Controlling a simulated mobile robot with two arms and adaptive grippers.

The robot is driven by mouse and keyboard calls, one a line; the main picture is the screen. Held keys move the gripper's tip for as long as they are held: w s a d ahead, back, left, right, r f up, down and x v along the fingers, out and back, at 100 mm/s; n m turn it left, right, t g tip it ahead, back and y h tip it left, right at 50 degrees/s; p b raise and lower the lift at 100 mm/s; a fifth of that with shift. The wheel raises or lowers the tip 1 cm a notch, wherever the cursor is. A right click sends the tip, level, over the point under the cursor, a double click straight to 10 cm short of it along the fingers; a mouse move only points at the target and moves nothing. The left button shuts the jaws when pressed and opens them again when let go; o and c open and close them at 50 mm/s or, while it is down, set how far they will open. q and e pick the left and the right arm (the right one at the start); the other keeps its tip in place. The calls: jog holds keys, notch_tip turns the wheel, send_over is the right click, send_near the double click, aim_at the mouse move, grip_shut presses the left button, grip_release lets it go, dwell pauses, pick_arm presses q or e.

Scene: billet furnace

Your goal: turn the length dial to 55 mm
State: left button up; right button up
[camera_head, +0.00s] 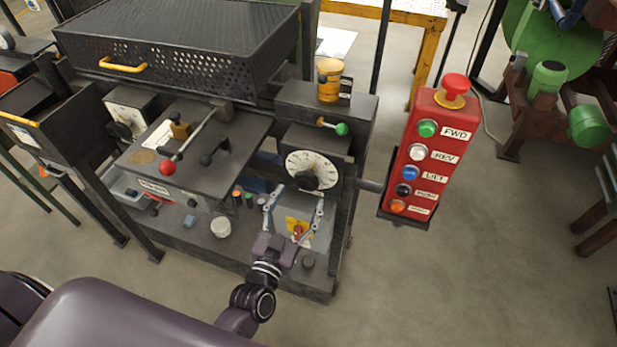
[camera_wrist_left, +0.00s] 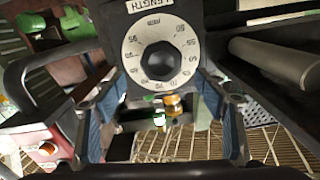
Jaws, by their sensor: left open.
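The length dial (camera_head: 325,163) has a white round face with black markings and a black knob (camera_head: 308,181) at its centre, on the front of a dark machine. The left wrist view shows the dial face (camera_wrist_left: 132,62) close up and turned over, with its LENGTH label (camera_wrist_left: 152,8) and knob (camera_wrist_left: 160,61). I cannot tell which number the knob points to. My left gripper (camera_head: 299,197) is open and empty, just in front of and below the dial. Its two fingers (camera_wrist_left: 160,112) stand wide apart on either side, below the knob in the wrist view, not closed on it. My right gripper is out of view.
A red button box (camera_head: 427,150) stands right of the dial. A green-knobbed lever (camera_head: 341,129) and a yellow cylinder (camera_head: 329,80) are above it. A second dial (camera_head: 128,116) and a red-knobbed lever (camera_head: 168,167) are left. A shelf with small items lies below.

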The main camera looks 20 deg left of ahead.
aim_at(306, 183)
pick_arm(q)
jog(key=w+p, duration=0.1)
jog(key=w, duration=0.5)
jog(key=shift+w+a, duration=0.1)
jog(key=shift+w, duration=0.55)
jog(key=c, duration=1.1)
jog(key=shift+c, duration=0.3)
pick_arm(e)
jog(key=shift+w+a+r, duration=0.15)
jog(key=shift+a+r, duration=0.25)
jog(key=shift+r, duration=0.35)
